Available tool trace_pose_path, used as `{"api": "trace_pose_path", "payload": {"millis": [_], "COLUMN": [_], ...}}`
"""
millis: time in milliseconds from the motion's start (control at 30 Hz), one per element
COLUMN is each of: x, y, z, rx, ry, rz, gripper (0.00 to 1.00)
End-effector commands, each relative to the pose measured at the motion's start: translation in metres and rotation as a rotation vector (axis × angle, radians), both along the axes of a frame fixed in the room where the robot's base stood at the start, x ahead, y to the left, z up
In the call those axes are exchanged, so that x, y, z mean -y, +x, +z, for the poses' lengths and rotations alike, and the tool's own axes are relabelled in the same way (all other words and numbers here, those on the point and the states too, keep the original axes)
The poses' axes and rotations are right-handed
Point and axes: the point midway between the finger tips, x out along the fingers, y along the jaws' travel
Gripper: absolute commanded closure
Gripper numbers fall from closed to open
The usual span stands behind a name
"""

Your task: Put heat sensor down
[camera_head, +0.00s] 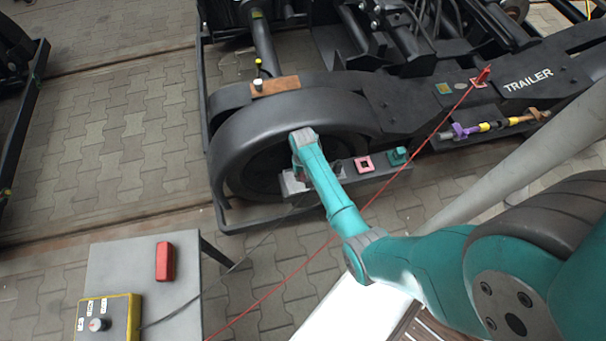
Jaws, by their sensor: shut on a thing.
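My gripper (299,172) is at the end of my teal arm, low in front of the large dark wheel. My own wrist hides most of it, so the fingers barely show. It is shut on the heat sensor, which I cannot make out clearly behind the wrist. A thin dark cable runs from the yellow-edged control box (108,318) up towards my gripper. A light grey block (292,184) shows just beside and below the wrist. I cannot tell whether the held sensor touches it.
A pink square holder (364,164) and a teal holder (397,156) sit right of my gripper on a dark ledge. A red probe (483,75) with a long red cable stands on the trailer frame. A red block (165,261) lies on the grey table (190,285).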

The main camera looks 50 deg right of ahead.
Motion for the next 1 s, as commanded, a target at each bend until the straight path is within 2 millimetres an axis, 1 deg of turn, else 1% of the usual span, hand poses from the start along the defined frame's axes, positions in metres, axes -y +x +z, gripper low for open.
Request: {"api": "trace_pose_path", "payload": {"millis": [233, 267, 300, 333, 367, 633, 733, 867, 1000], "x": [0.000, 0.000, 0.000, 0.000, 0.000, 0.000, 0.000, 0.000, 0.000], "y": [0.000, 0.000, 0.000, 0.000, 0.000, 0.000, 0.000, 0.001, 0.000], "z": [-0.002, -0.002, -0.002, -0.002, -0.002, -0.002, 0.002, 0.017, 0.043], "rx": [-0.001, -0.001, 0.000, 0.000, 0.000, 0.000, 0.001, 0.002, 0.004], "ry": [0.001, 0.001, 0.000, 0.000, 0.000, 0.000, -0.001, -0.002, -0.001], "rz": [0.000, 0.000, 0.000, 0.000, 0.000, 0.000, 0.000, 0.000, 0.000], "gripper": [1.00, 0.61, 0.51, 0.43, 0.41, 0.41, 0.41, 0.41, 0.41]}}
